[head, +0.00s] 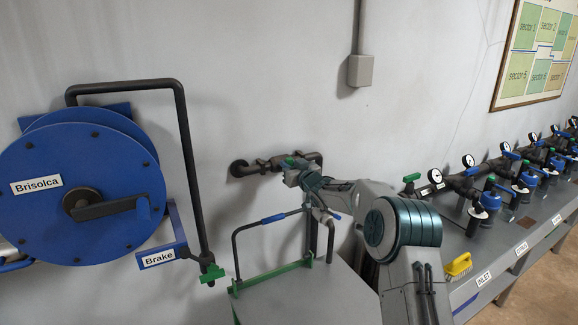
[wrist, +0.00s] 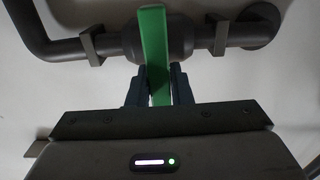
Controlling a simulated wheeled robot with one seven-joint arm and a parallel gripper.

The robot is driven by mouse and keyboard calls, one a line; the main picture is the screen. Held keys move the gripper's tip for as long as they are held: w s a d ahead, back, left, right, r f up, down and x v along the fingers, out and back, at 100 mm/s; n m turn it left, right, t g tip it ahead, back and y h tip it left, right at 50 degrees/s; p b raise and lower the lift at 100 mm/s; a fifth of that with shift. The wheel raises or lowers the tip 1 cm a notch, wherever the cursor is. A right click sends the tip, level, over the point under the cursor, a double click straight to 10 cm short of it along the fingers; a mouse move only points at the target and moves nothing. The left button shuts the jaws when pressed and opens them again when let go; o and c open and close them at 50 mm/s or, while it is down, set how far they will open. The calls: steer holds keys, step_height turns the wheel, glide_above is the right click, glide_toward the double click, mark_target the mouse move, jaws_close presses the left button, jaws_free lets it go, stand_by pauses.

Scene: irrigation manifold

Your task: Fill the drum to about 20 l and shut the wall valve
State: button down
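The wall valve (head: 275,164) sits on a dark pipe run on the back wall, and its round body (wrist: 185,40) fills the top of the wrist view. Its green lever (wrist: 154,45) points down toward my gripper in the wrist view. My gripper (wrist: 160,88) has one dark finger on each side of the lever's end and appears closed on it. In the head view my gripper (head: 294,172) is at the valve and hides part of it. I cannot make out a drum or a litre reading in either view.
A blue hose reel (head: 115,215) marked Brisolca, with a brake lever (head: 165,255), stands left. A grey flat-topped box (head: 310,298) with a tubular frame is below the valve. At right, a bench (head: 500,265) carries gauges and blue filters, with a yellow brush (head: 458,264).

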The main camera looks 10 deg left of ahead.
steer(key=shift+f+b, duration=0.1)
steer(key=shift+b, duration=0.25)
steer(key=shift+a+f+n+b, duration=0.1)
steer(key=shift+a+n+b, duration=0.05)
steer(key=shift+n+b, duration=0.5)
steer(key=shift+s+a+f+n+b, duration=0.15)
steer(key=shift+s+a+n+b, duration=0.1)
steer(key=shift+n+b, duration=1.5)
steer(key=shift+s+a+f+n+b, duration=0.1)
steer(key=shift+a+f+n+b, duration=0.15)
steer(key=shift+n+b, duration=1.55)
steer(key=shift+s+a+f+n+b, duration=0.1)
steer(key=shift+s+a+n+b, duration=0.15)
steer(key=shift+n+b, duration=1.5)
steer(key=shift+n, duration=0.35)
steer(key=c, duration=1.3)
jaws_free()
steer(key=shift+c, duration=0.2)
